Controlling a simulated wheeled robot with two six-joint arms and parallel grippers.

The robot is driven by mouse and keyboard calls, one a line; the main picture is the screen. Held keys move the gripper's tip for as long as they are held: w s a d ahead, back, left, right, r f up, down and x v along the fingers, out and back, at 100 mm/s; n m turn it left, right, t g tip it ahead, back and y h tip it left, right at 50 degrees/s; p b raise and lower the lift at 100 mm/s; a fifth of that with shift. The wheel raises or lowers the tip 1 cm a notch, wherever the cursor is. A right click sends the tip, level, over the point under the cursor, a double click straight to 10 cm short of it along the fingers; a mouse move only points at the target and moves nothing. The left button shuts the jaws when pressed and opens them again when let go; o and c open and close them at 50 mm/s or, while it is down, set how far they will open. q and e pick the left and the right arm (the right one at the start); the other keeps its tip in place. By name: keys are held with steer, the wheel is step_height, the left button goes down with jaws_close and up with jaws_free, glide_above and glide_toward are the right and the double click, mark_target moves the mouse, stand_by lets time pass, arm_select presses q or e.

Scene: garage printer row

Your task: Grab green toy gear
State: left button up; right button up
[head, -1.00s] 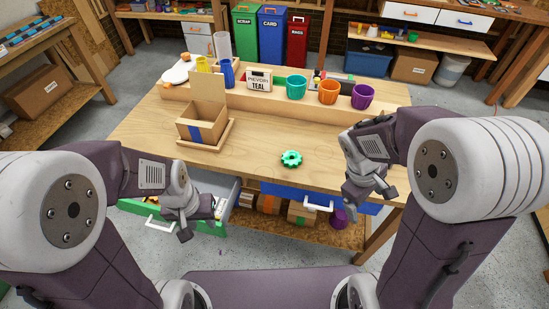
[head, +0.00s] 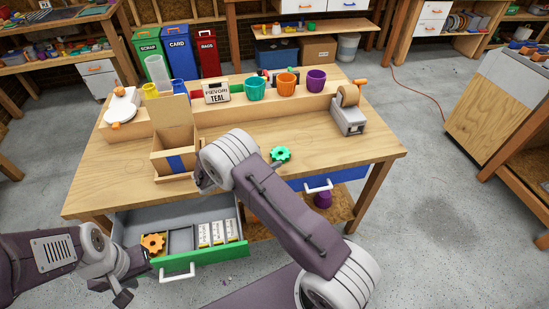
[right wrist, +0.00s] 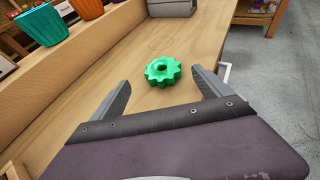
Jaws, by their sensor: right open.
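The green toy gear (head: 280,154) lies flat on the wooden table (head: 340,147) near its front edge. It also shows in the right wrist view (right wrist: 163,71), just ahead of and between the spread fingers of my right gripper (right wrist: 163,92), not touching either. In the head view my right arm comes over the table and hides most of that gripper, left of the gear. My left gripper (head: 125,292) is low at the left, in front of the open drawer, away from the gear. Whether its jaws are open is unclear.
An open cardboard box (head: 173,163) stands left of the gear. Teal (head: 254,88), orange (head: 287,83) and purple (head: 316,80) cups stand behind it. The open green-fronted drawer (head: 205,257) holds an orange gear (head: 153,243). A tape dispenser (head: 348,118) stands at the right.

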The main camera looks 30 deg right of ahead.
mark_target(283, 151)
steer(key=shift+d, duration=0.15)
steer(key=shift+x, duration=2)
steer(key=x, duration=0.4)
steer(key=shift+s+p, duration=0.1)
steer(key=shift+p, duration=0.3)
steer(key=shift+d+f, duration=0.2)
steer(key=shift+d, duration=0.1)
steer(key=c, duration=1.5)
steer(key=shift+o, duration=0.2)
steer(key=shift+r, duration=0.1)
